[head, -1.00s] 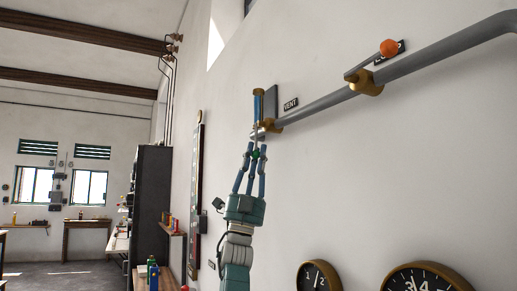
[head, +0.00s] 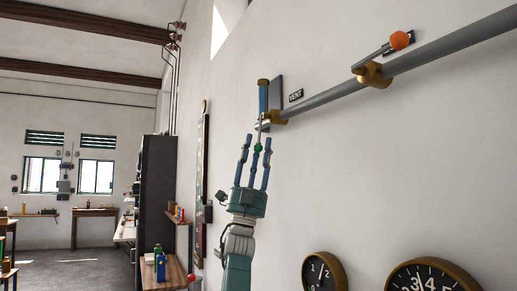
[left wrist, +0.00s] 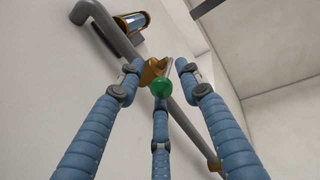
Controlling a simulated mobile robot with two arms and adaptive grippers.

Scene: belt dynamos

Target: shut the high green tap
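The green tap has a green ball knob (head: 258,147) on a thin lever that hangs down from a brass valve (head: 277,118) on the grey wall pipe, by the VENT plate (head: 296,95). My left gripper (head: 258,141) has reached up to the knob, with its three blue fingers spread around it. In the left wrist view the green knob (left wrist: 162,88) shows between the open fingers (left wrist: 157,85), in front of the brass valve (left wrist: 152,70). The side fingers appear apart from it; whether the middle finger touches it I cannot tell. My right gripper is not in view.
The grey pipe (head: 450,50) slants along the white wall, with an orange-knobbed tap (head: 399,40) further right. A blue and brass cylinder (head: 263,96) stands beyond the green tap. Two gauges (head: 323,272) (head: 432,277) hang lower right. Dark cabinet (head: 158,200) at left.

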